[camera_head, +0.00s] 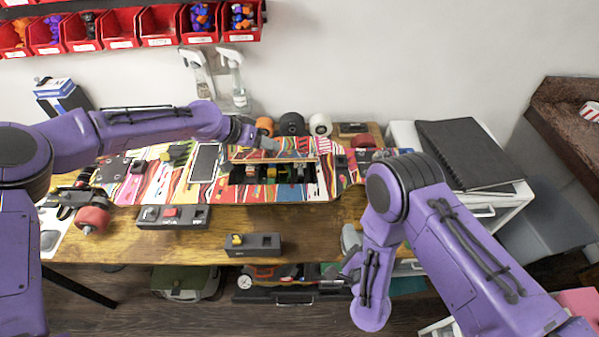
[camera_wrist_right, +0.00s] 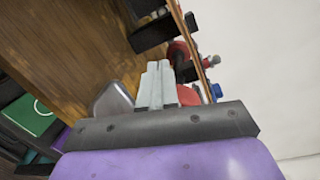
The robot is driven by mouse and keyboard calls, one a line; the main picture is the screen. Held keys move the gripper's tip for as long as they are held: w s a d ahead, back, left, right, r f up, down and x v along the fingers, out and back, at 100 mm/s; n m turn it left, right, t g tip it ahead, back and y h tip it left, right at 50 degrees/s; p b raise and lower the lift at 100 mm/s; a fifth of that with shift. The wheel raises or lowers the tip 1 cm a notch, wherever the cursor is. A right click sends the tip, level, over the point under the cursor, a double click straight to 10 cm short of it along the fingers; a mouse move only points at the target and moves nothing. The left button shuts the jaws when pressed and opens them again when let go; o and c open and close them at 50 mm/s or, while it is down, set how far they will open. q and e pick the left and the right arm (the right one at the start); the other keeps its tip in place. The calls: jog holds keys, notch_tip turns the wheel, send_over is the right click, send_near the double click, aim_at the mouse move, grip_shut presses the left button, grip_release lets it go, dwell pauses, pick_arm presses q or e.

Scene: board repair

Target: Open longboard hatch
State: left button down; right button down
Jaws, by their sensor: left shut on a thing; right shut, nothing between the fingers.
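The longboard (camera_head: 150,180), covered in colourful stripes, lies across the wooden workbench. An opening (camera_head: 238,178) in its right half shows dark insides with small coloured parts. The hatch lid (camera_head: 290,153) stands raised along the far edge of this opening. My left gripper (camera_head: 262,142) is over the far edge of the opening and is shut at the lid; the exact contact is too small to see. My right gripper (camera_head: 348,250) is shut and empty near the bench's front edge, right of the opening. Its closed fingers show in the right wrist view (camera_wrist_right: 156,85).
A dark switch box (camera_head: 172,217) and a smaller dark box (camera_head: 253,244) sit in front of the board. Several wheels (camera_head: 291,124) and spray bottles (camera_head: 233,75) stand behind it. A white drawer cabinet (camera_head: 490,205) with a black folder (camera_head: 468,153) is at the right.

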aim_at(302, 194)
jog(key=w+a+r+m+t+h, duration=0.1)
jog(key=a+r+m+t, duration=0.3)
jog(key=a+m, duration=1.05)
jog(key=shift+m+g, duration=0.5)
jog(key=shift+m, duration=0.25)
jog(key=w, duration=0.3)
jog(key=w+d+r, duration=0.1)
jog(key=w, duration=0.2)
jog(key=w+d+r, duration=0.1)
jog(key=w, duration=0.3)
jog(key=shift+r, duration=0.25)
jog(key=shift+w+r, duration=0.8)
jog(key=shift+r, duration=0.3)
jog(key=shift+w+r, duration=0.35)
jog(key=shift+r, duration=0.15)
